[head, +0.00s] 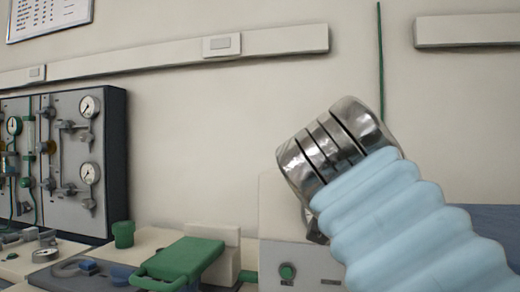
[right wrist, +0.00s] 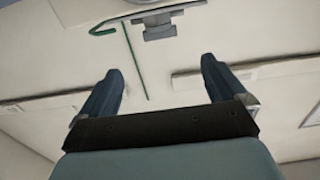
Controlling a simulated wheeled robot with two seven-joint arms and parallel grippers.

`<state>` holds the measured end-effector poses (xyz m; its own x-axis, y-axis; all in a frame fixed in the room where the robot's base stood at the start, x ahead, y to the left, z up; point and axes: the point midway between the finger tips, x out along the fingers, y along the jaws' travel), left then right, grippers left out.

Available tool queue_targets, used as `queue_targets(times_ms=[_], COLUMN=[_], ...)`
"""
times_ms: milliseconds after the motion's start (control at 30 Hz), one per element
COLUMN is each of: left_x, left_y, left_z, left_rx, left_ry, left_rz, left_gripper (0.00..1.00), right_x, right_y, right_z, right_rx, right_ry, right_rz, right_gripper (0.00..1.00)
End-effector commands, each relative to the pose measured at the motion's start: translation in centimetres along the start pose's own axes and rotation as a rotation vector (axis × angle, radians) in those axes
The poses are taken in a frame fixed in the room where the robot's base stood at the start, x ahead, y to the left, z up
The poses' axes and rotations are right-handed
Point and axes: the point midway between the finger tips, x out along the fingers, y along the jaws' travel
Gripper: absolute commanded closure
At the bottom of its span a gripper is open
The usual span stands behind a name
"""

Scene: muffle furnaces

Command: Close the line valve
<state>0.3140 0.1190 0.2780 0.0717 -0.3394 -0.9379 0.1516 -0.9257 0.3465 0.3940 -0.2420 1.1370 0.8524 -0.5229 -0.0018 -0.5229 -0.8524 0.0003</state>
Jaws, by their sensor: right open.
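A dark-framed grey gas panel (head: 65,160) with gauges, pipes and several small valves stands at the left of the head view. I cannot tell which fitting is the line valve. In the right wrist view a grey fitting (right wrist: 158,24) hangs at the top, beside a green hooked pipe (right wrist: 107,29). My right arm comes in from the right in the head view, with its metal wrist raised before the wall; its fingers are hidden there. In the right wrist view my right gripper (right wrist: 160,66) is open and empty, apart from the fitting. My left gripper is out of view.
A green flat-topped item (head: 184,260), a green cup (head: 123,234) and a loose gauge (head: 45,255) are on the bench. A wall rail (head: 270,41) runs above; the wall between is clear.

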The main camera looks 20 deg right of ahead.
Motion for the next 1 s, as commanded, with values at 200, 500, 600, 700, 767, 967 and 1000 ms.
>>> queue_targets(times_ms=[200, 500, 600, 700, 767, 967, 1000], left_x=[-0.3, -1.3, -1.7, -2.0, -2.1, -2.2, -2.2], left_y=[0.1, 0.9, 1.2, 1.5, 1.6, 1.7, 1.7], left_z=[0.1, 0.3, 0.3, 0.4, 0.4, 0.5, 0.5], left_rx=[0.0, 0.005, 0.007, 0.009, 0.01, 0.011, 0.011], left_ry=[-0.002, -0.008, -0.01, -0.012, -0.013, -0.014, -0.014], left_rz=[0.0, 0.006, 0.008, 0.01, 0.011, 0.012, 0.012], left_gripper=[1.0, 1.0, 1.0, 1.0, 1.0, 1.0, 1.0], right_x=[1.7, 8.6, 10.6, 12.1, 12.8, 13.8, 13.9], right_y=[0.1, 0.2, 0.1, 0.1, 0.0, 0.0, 0.0], right_z=[-0.1, -0.2, -0.2, -0.2, -0.2, 0.0, 0.0], right_rx=[0.0, 0.002, -0.001, 0.0, 0.0, 0.0, 0.0], right_ry=[-0.001, -0.003, -0.002, 0.0, 0.0, 0.001, 0.001], right_rz=[0.002, 0.003, 0.003, 0.002, 0.001, 0.0, 0.0], right_gripper=[0.02, 0.02, 0.02, 0.02, 0.02, 0.02, 0.02])
